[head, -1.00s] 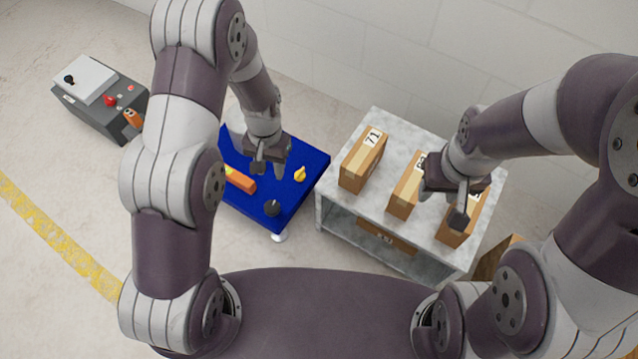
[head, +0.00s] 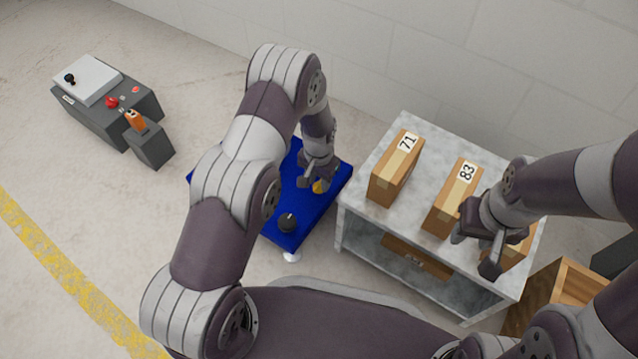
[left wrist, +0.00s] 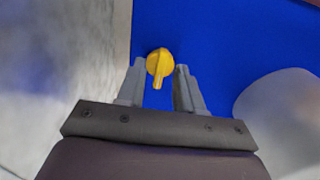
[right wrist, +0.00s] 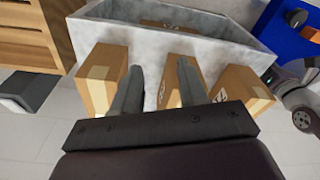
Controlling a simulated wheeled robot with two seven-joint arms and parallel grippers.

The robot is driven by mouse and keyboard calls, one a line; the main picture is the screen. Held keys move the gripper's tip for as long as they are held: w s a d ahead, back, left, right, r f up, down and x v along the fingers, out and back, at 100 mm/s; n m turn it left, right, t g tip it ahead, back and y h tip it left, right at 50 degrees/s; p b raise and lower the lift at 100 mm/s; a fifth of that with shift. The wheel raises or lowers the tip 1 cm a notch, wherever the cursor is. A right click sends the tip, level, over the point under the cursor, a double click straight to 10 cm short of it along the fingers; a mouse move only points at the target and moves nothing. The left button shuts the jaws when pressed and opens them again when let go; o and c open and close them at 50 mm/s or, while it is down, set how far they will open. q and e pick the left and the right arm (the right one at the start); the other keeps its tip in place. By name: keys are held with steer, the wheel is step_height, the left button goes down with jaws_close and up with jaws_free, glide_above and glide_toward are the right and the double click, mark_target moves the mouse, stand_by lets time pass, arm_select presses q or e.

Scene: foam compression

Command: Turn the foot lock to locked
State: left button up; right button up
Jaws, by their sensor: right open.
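A yellow knob with a pointer (left wrist: 159,64) sits on the blue panel (left wrist: 220,35). In the left wrist view its pointer is toward the gripper. A black knob (head: 288,222) is near the panel's front corner. Neither knob is labelled as the foot lock. My right gripper (head: 475,253) is open over the boxes, also in the right wrist view (right wrist: 160,75).
A grey table (head: 365,222) with several cardboard boxes, including box 71 (head: 396,170) and box 83 (head: 452,200), stands right of the blue panel. A wooden crate (head: 560,290) is at lower right. A grey control box (head: 105,105) stands at far left.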

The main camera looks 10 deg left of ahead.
arm_select(q)
jaws_close()
